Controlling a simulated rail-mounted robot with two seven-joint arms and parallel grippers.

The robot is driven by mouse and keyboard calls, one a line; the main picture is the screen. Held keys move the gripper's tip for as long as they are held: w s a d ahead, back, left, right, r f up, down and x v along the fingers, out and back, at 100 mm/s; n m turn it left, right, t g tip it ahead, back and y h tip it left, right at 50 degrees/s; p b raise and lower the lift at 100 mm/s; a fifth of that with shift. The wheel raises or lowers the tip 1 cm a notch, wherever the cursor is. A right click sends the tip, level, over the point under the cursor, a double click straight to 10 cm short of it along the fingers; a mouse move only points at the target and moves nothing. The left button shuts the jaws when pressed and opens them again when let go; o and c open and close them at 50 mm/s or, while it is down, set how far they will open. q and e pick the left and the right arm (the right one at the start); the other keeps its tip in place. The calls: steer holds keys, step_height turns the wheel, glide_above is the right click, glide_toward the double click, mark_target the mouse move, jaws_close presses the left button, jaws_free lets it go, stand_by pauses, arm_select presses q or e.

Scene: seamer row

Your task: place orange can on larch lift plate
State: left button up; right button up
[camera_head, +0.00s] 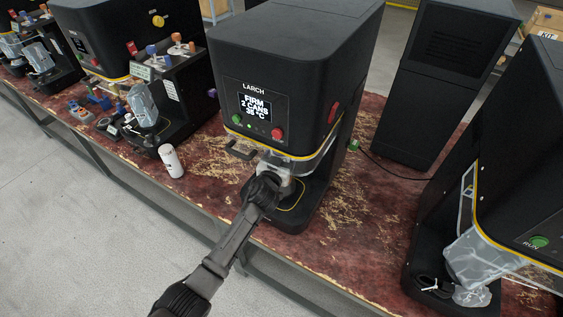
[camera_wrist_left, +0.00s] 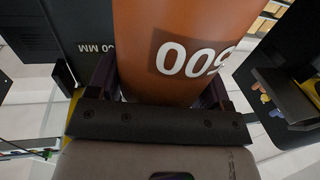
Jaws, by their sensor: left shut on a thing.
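The orange can (camera_wrist_left: 185,28) fills the upper middle of the left wrist view, with a dark label band and white digits. My left gripper (camera_wrist_left: 163,88) is shut on it, one finger on each side. In the head view my left gripper (camera_head: 268,186) is at the front opening of the black LARCH machine (camera_head: 284,85), over its base. The gripper and machine mostly hide the can there. The larch lift plate (camera_head: 290,200) is the low dark base with a yellow outline. I cannot tell whether the can touches it. My right gripper is not in view.
Another black machine (camera_head: 519,160) with a clear guard stands at right, a tall black cabinet (camera_head: 437,85) behind. More machines and small parts line the left. LARCH's screen reads "FIRM 2 CANS".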

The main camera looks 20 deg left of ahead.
arm_select(q)
step_height(320, 180, down, 2)
stand_by(0.4)
steer(key=shift+f+b, duration=0.1)
steer(key=shift+b, duration=0.25)
steer(key=shift+f, duration=0.15)
steer(key=o, duration=1.8)
